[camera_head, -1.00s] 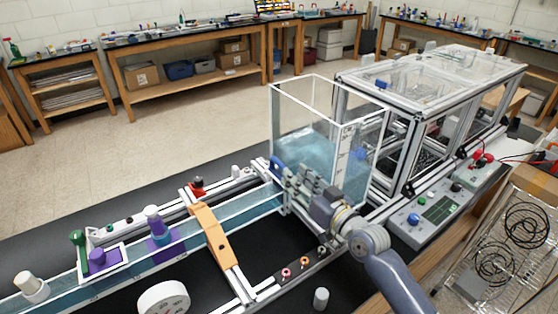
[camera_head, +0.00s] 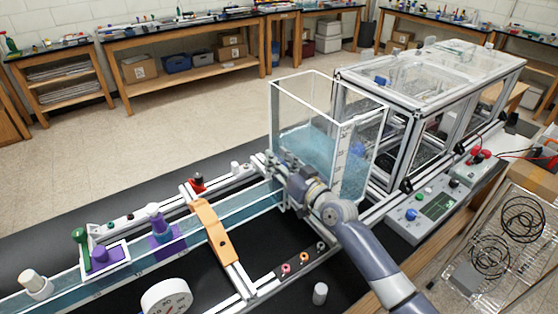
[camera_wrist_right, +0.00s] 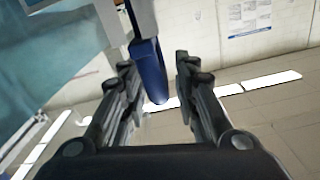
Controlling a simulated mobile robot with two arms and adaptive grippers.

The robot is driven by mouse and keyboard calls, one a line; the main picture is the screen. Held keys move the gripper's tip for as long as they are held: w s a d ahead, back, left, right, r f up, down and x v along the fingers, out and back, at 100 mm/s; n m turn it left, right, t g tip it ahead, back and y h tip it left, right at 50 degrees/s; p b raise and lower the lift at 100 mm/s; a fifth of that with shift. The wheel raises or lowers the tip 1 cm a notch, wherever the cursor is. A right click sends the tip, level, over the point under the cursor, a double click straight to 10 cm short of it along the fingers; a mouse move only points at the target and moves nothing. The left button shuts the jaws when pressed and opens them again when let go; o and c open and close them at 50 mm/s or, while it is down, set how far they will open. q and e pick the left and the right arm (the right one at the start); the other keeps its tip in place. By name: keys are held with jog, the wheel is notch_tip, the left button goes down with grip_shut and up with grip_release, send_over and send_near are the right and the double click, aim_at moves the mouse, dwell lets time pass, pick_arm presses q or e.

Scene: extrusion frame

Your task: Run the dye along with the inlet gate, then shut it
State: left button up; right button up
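The clear tank (camera_head: 335,150) with blue water stands at the right end of the long water channel (camera_head: 80,293). My right gripper (camera_head: 279,165) is at the tank's lower left corner, where the channel begins. In the right wrist view the blue gate handle (camera_wrist_right: 150,75) hangs between the two fingers of the gripper (camera_wrist_right: 153,72). The fingers are apart, with a gap visible on the right side of the handle. In the head view the gripper hides the handle. Purple dye (camera_head: 166,240) shows at the channel below a purple-and-white bottle (camera_head: 155,217). My left gripper is not in view.
An orange bridge (camera_head: 213,232) crosses the channel. A white dial (camera_head: 166,297) and small knobs (camera_head: 304,257) lie in front. A control box (camera_head: 435,208) stands right of my arm.

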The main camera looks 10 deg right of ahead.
grip_shut()
jog(key=shift+r+p, duration=0.75)
jog(key=shift+r, duration=0.35)
jog(key=shift+o, duration=2)
grip_release()
jog(key=shift+a, duration=0.1)
